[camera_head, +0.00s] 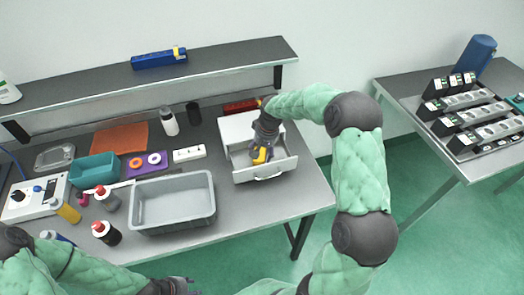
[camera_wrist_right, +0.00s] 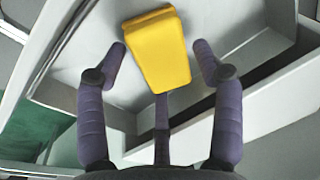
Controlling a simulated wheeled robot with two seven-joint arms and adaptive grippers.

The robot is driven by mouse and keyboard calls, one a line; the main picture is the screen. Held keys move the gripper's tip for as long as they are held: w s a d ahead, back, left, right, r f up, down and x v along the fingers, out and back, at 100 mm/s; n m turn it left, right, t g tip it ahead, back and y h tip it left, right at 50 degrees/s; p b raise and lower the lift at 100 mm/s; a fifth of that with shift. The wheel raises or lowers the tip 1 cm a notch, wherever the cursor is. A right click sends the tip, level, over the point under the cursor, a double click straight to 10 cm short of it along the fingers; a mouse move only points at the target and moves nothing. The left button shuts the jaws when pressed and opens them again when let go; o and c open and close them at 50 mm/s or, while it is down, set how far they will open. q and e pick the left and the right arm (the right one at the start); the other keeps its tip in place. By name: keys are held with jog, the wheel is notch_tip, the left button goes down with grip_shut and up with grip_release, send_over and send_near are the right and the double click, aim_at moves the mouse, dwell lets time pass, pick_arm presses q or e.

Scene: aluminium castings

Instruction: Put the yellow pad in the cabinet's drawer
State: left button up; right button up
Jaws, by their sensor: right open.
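The white cabinet (camera_head: 238,127) stands on the table with its drawer (camera_head: 266,177) pulled out. The yellow pad (camera_head: 261,156) is inside the drawer's outline, below my right gripper (camera_head: 262,150). In the right wrist view the yellow pad (camera_wrist_right: 157,50) lies between the spread fingers of my right gripper (camera_wrist_right: 162,75), with gaps on both sides, over the pale drawer floor. The right gripper is open and reaches down into the drawer. Whether the pad rests fully flat is hard to tell. My left gripper (camera_head: 172,286) is low at the bottom edge, partly cut off, its fingers unclear.
A grey bin (camera_head: 172,222) stands left of the drawer. A teal tray (camera_head: 95,170), bottles and a white power strip (camera_head: 189,153) lie farther left. A shelf (camera_head: 90,84) runs along the back. A second table at right holds black racks (camera_head: 465,112).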

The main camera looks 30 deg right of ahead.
notch_tip(320, 180, up, 12)
jog(key=s+d+p, duration=0.1)
jog(key=p, duration=0.1)
jog(key=shift+s, duration=0.35)
dwell(1.0)
